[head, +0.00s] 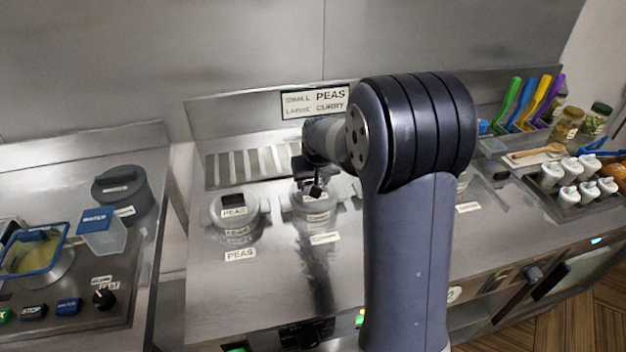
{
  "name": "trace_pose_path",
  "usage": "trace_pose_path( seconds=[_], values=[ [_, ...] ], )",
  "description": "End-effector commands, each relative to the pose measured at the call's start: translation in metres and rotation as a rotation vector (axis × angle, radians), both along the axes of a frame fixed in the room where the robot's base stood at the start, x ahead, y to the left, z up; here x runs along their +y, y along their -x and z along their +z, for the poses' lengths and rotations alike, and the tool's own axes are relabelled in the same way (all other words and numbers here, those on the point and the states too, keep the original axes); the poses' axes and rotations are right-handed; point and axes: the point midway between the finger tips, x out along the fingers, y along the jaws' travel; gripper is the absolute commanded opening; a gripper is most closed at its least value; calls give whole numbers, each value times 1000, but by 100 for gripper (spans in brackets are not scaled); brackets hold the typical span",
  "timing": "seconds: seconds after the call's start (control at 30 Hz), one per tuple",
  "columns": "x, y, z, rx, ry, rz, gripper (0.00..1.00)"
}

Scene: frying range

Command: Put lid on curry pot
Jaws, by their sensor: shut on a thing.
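My gripper (315,188) is at the middle pot (318,215) on the steel counter. It is shut on what looks like the handle of that pot's lid (302,201). The lid is at the pot's top; I cannot tell whether it rests on the rim or hangs just above it. The small label in front of this pot is too blurred to read, so I cannot confirm that it is the curry pot. My arm hides the counter to its right.
A lidded pot labelled PEAS (237,228) stands close on the left. A sign (315,101) reading PEAS and CURRY is behind. A dark grey pot (124,192) and a water container (103,231) are farther left. White-lidded jars (567,170) stand right. The front counter is clear.

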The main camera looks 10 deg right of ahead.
Motion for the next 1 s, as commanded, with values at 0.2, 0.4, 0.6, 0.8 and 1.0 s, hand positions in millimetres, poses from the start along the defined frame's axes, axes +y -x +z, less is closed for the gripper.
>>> trace_pose_path(
  seconds=[0.2,0.4,0.6,0.8,1.0],
  values=[
    [0,0,1,-1,0,0,28],
    [0,0,0,-1,0,0,63],
    [0,0,0,0,0,0,78],
    [0,0,0,0,0,0,82],
    [0,0,0,0,0,0,99]
  ],
)
